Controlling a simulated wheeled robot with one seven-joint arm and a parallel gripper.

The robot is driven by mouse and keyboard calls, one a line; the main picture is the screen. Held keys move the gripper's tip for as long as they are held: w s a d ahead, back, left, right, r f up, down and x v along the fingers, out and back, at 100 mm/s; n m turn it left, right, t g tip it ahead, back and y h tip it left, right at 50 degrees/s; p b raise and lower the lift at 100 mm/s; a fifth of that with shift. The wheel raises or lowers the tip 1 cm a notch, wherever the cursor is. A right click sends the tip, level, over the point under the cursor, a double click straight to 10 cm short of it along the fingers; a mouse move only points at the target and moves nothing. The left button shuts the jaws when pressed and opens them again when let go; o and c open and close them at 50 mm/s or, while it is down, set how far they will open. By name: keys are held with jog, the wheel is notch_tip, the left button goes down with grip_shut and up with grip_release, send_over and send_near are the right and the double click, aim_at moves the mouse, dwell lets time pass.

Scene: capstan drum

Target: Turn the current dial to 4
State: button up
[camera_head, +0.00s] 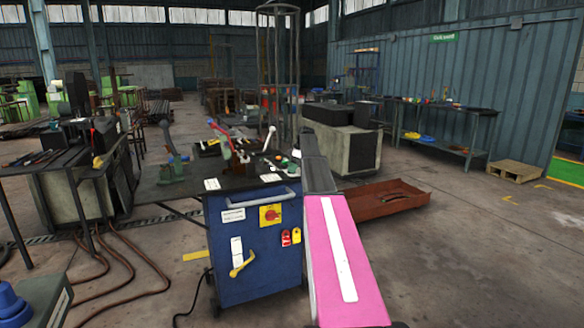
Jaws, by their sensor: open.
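A blue cabinet (256,275) stands in the middle of the view, with a handle bar along its top front edge. On its front, a yellow lever-like knob (242,265) sits tilted below a narrow white plate (237,246). Above and to its right is a red rotary knob (271,215) on a yellow square plate. I cannot tell for sure which of these is the current dial, and no numbers are readable. My arm, pink and grey, reaches up just right of the cabinet. I cannot make out my gripper at its far end.
Red and yellow tags (290,237) hang on the cabinet's front right. A rust-red tray (385,197) lies on the floor to the right. Brown hoses (120,262) run over the floor at left. Floor in front is mostly clear.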

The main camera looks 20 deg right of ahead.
jog(key=c, duration=0.9)
jog(key=shift+c, duration=0.2)
